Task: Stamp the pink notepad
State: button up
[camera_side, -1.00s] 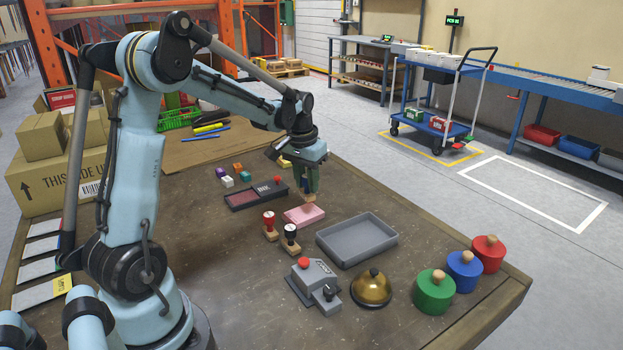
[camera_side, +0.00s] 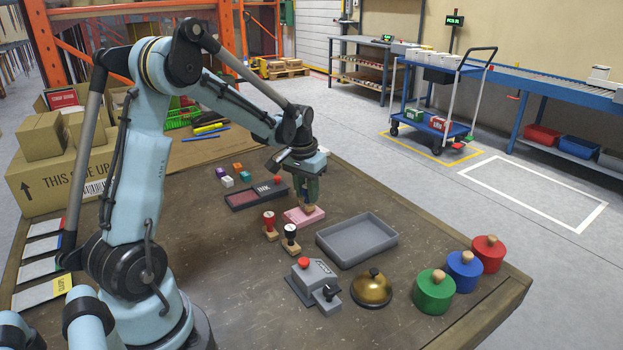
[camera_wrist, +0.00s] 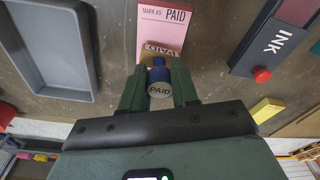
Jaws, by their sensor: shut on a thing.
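The pink notepad (camera_side: 298,218) lies on the table beside the ink pad; in the wrist view the notepad (camera_wrist: 166,22) reads "MARK AS: PAID". My gripper (camera_wrist: 158,88) is shut on a blue-handled stamp (camera_wrist: 159,74) labelled PAID. The stamp's wooden base (camera_side: 307,208) is at the notepad's far right part in the side view. In the wrist view the base overlaps the near end of the notepad; whether it touches the paper I cannot tell. The ink pad (camera_side: 243,198) is open, with a dark red pad and a lid marked INK.
Red-handled (camera_side: 269,222) and black-handled (camera_side: 290,236) stamps stand close in front of the notepad. A grey tray (camera_side: 357,258) is to its right. A punch-like device (camera_side: 313,284), a brass bell (camera_side: 371,288) and green, blue and red knobbed cylinders (camera_side: 434,291) stand nearer. Small coloured blocks (camera_side: 228,181) lie behind.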

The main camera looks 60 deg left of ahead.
jog(key=shift+f, duration=0.6)
dwell(1.5)
jog(key=shift+r, duration=3.55)
